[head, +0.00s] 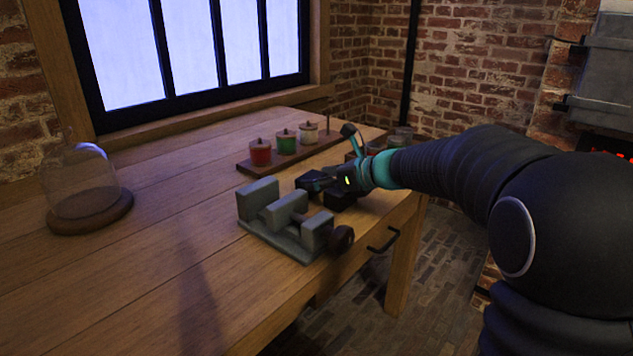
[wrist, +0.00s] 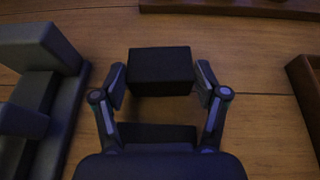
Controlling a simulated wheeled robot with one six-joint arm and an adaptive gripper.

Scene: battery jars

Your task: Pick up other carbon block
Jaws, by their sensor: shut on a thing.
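A black carbon block (wrist: 160,72) sits between the fingertips of my gripper (wrist: 161,82) in the wrist view, and both fingers press against its sides. In the head view my gripper (head: 325,182) is at the table's right side, just beyond the grey vise-like device. A second dark block (wrist: 158,136) lies nearer the palm in the wrist view, partly hidden by my gripper. In the head view the dark blocks partly merge with the gripper. I cannot tell whether the held block is clear of the table.
The grey device (head: 285,222) stands close to the left of my gripper. A wooden rack (head: 262,169) with red, green and pale jars is behind. A wooden box (wrist: 307,85) edge is at right. A glass dome (head: 82,185) stands far left. The table's left front is clear.

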